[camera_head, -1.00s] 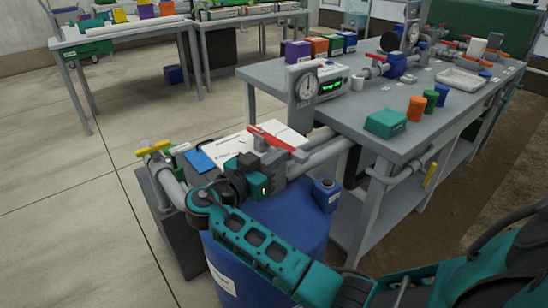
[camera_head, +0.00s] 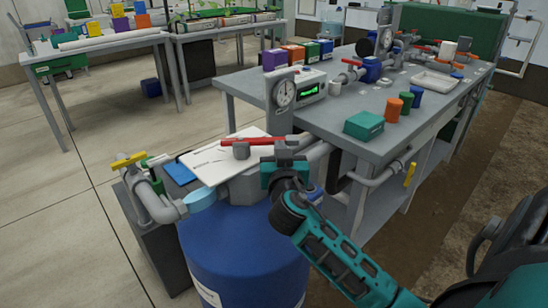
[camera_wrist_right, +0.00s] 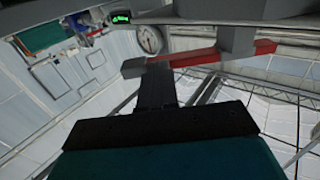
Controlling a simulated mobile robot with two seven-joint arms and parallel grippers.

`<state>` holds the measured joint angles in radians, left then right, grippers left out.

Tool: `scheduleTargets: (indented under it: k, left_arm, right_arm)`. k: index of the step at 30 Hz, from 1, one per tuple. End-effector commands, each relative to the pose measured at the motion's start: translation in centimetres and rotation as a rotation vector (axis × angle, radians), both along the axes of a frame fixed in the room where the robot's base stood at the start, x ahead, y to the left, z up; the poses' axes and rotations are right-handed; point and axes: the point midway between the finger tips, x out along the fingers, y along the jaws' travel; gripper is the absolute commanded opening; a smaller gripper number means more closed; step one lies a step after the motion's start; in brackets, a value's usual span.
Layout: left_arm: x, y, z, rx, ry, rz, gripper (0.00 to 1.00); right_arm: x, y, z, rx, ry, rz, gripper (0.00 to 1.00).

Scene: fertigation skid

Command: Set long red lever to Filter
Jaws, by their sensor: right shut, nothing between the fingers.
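The long red lever (camera_head: 252,141) lies nearly level across the picture on a grey hub (camera_head: 241,151), above the blue tank (camera_head: 240,250). In the right wrist view the red lever (camera_wrist_right: 215,57) crosses the upper middle, with the grey stem behind it. My right gripper (camera_head: 285,147) is shut with nothing held, at the right end of the lever. In the wrist view its dark fingers (camera_wrist_right: 155,75) end close to the lever's left end; I cannot tell whether they touch. No Filter label can be read. My left gripper is not in view.
A white sheet (camera_head: 210,163) and a blue pad (camera_head: 180,173) lie behind the tank. A yellow-handled valve (camera_head: 128,161) stands left. A dial gauge (camera_head: 284,93) rises behind the lever. The grey bench (camera_head: 340,125) at right bears several boxes and fittings. Open floor lies left.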

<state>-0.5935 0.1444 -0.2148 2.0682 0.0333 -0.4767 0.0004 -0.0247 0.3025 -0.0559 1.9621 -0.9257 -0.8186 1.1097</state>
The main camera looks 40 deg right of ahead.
Motion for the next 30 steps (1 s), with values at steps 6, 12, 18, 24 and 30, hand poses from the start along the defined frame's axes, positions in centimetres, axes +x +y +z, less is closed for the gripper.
scheduleTargets:
  k: [6,12,18,24,30]
  left_arm:
    - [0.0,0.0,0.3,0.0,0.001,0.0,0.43]
    - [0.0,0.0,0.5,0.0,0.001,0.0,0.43]
    - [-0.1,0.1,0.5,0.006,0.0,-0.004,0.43]
    - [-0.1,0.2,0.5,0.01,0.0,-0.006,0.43]
    - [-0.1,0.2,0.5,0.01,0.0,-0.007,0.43]
  right_arm:
    - [0.9,-1.4,0.1,-0.003,0.001,0.152,0.0]
    - [1.6,-1.9,0.0,0.003,-0.001,0.182,0.0]
    - [1.9,-2.2,0.0,0.001,0.0,0.181,0.0]
    - [2.0,-2.4,0.0,0.0,0.0,0.179,0.0]
    - [2.0,-2.4,0.1,0.0,0.0,0.178,0.0]
